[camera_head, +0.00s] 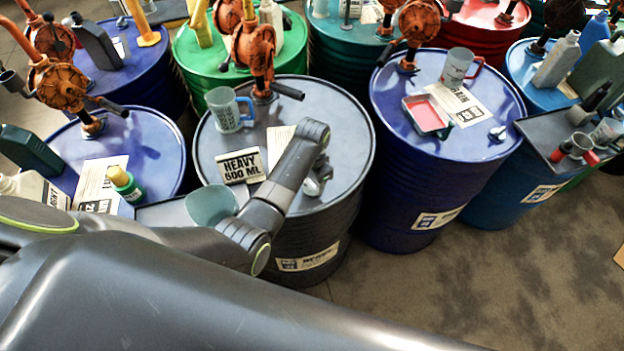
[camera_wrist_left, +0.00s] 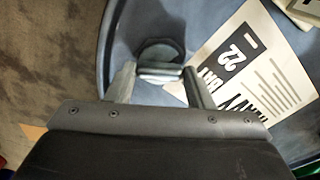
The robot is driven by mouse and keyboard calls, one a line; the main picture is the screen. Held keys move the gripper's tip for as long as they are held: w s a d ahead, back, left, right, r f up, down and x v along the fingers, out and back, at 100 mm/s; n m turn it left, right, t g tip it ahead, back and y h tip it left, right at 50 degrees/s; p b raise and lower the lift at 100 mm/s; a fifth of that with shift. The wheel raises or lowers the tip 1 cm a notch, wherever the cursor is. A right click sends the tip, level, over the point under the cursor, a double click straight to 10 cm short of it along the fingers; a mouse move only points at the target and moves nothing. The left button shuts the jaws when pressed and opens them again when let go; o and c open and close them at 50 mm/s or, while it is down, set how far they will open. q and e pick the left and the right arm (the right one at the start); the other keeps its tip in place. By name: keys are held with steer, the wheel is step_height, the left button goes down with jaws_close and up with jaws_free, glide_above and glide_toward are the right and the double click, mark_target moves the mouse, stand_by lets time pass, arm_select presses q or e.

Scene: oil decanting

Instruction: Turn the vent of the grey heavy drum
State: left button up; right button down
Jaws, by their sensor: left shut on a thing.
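The grey heavy drum (camera_head: 345,120) stands upright in the middle of the head view, with a "HEAVY 500 ML" card (camera_head: 241,165) on its lid. My left arm reaches over the lid, and my left gripper (camera_head: 318,183) is low at its front right part. In the left wrist view, the vent is a dark round cap (camera_wrist_left: 158,48) with a raised grey bar near the edge of the lid (camera_wrist_left: 200,22). My left gripper (camera_wrist_left: 160,78) is shut on the vent, its fingers at the two ends of the bar. In the head view the gripper mostly hides the vent. My right gripper is not in view.
A hand pump (camera_head: 258,60) and a clear jug (camera_head: 228,110) stand on the grey lid. A printed sheet (camera_wrist_left: 238,65) lies beside the vent. Blue drums flank it, and the right one (camera_head: 425,195) bears a red tray (camera_head: 427,115). The floor at front right is clear.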

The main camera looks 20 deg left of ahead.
arm_select(q)
steer(key=shift+w+m, duration=0.1)
steer(key=shift+m, duration=1.5)
steer(key=o, duration=1)
